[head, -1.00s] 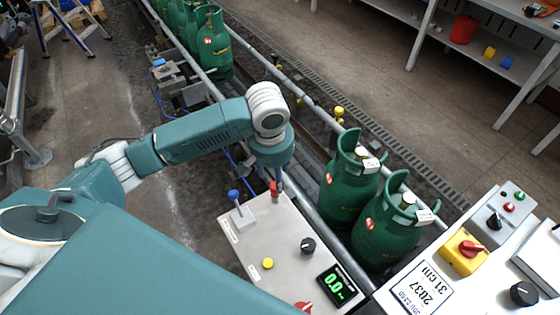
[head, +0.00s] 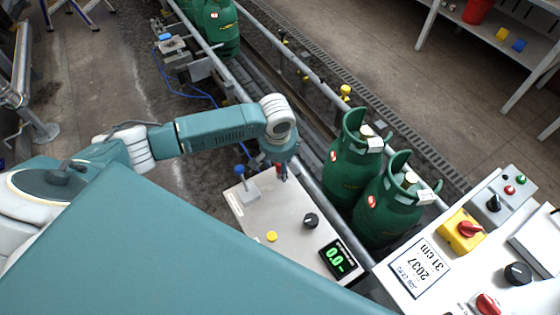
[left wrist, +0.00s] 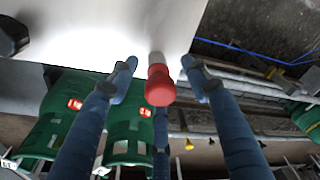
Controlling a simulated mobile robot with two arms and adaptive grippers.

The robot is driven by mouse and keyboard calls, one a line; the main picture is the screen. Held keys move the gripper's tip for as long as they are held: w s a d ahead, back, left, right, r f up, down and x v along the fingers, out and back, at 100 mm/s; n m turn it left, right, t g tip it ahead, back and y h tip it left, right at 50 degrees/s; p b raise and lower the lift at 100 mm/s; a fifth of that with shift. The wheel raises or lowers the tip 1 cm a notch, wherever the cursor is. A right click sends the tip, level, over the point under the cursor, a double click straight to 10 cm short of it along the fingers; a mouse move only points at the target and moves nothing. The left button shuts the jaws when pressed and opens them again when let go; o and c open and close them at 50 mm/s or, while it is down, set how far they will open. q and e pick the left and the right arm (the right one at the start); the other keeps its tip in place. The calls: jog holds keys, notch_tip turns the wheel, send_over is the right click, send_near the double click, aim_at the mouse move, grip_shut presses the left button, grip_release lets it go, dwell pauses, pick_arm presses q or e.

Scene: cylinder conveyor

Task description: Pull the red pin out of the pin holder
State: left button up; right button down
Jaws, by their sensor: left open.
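The red pin (left wrist: 160,86) stands out of the light grey panel (left wrist: 110,30) in the left wrist view, with a short pale stem behind its red head. My left gripper (left wrist: 160,66) is open, with one finger on each side of the pin and a gap showing on both sides. In the head view my left gripper (head: 282,174) hangs over the far end of the panel (head: 285,210) and mostly hides the red pin. I cannot make out a separate pin holder under it. My right gripper is not in view.
A blue-topped lever (head: 240,170) stands close left of the gripper. The panel also bears a black knob (head: 311,220), a yellow button (head: 272,236) and a green display (head: 337,260). Green gas cylinders (head: 383,205) stand close right. A control desk (head: 425,270) is at the lower right.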

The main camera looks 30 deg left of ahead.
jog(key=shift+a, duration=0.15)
pick_arm(q)
grip_shut()
jog(key=c, duration=0.7)
grip_release()
jog(key=shift+c, duration=0.2)
grip_shut()
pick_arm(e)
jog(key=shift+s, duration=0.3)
pick_arm(q)
jog(key=shift+r, duration=0.2)
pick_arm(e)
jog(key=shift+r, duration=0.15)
pick_arm(q)
jog(key=shift+r+p, duration=0.5)
jog(key=shift+p, duration=0.4)
jog(key=shift+r+p, duration=0.2)
jog(key=shift+p, duration=0.15)
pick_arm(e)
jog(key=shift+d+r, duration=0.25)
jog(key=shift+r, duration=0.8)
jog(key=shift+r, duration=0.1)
